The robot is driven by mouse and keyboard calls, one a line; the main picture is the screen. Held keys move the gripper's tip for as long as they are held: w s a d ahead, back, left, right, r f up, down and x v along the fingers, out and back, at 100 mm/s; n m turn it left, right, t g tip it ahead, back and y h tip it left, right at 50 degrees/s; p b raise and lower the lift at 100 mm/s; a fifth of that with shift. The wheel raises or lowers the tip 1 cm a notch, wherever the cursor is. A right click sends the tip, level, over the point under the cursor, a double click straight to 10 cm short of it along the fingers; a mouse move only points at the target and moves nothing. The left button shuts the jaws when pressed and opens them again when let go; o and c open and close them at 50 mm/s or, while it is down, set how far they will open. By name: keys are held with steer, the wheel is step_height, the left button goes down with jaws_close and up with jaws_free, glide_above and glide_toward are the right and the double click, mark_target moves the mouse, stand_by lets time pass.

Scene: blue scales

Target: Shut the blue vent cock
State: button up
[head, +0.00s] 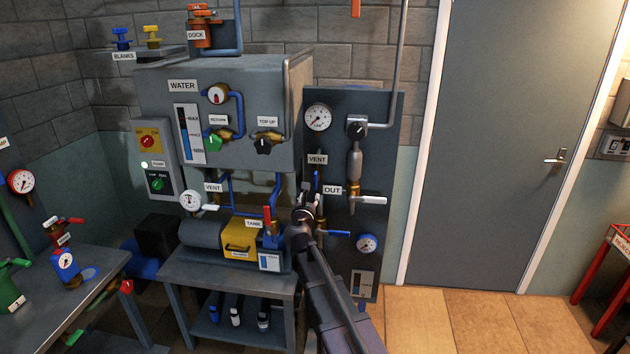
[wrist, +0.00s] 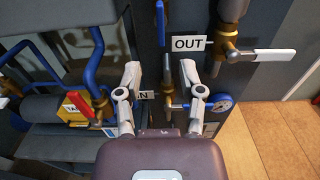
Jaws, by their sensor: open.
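The blue vent cock is on the dark panel below the right-hand VENT label (head: 317,160). Its blue lever (head: 317,182) stands upright, and it also shows at the top of the wrist view (wrist: 160,20). My gripper (head: 305,205) is just below the lever in the head view and hides the pipework behind it. In the wrist view my gripper (wrist: 160,68) is open and empty. Its two fingers are apart, with the lever above the gap between them. I cannot tell how far the lever is from the fingertips.
A white-handled OUT valve (head: 370,200) is to the right of my gripper. A lower valve with a sideways blue handle (head: 338,234) and a blue gauge (head: 366,244) are below. The TANK unit with a red lever (head: 267,218) is to the left. Floor is clear by the door (head: 500,150).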

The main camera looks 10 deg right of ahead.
mark_target(315, 181)
steer(key=x, duration=1.2)
steer(key=shift+w+d, duration=0.1)
steer(key=shift+w, duration=0.3)
jaws_close()
